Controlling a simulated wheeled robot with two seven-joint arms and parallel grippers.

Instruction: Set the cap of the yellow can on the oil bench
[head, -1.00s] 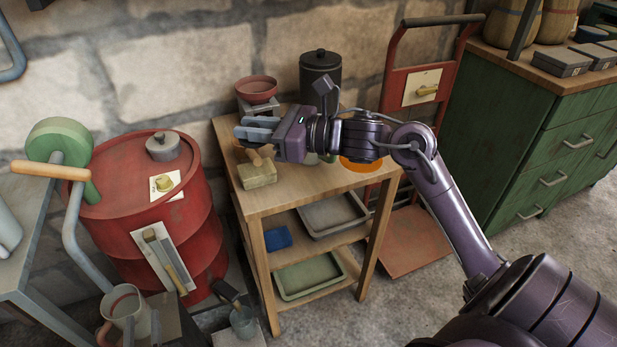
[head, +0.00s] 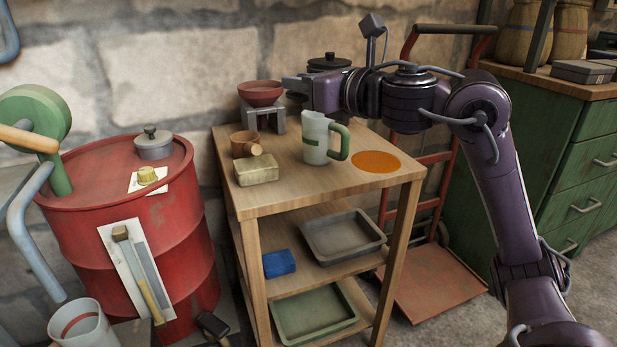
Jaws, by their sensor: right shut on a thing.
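My right gripper (head: 292,85) is above the back of the wooden bench (head: 285,193), which I take for the oil bench, and points left. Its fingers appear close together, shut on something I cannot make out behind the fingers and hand. I cannot clearly identify a yellow can or its cap. A small yellow piece (head: 147,175) sits on a white card on the red drum, apart from the gripper. On the bench, a pale jug with a green handle (head: 316,140) stands upright beside a flat orange disc (head: 376,162). My left gripper is out of view.
A red bowl on a small grey stand (head: 261,93) and a dark lidded pot (head: 329,63) stand near the hand.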

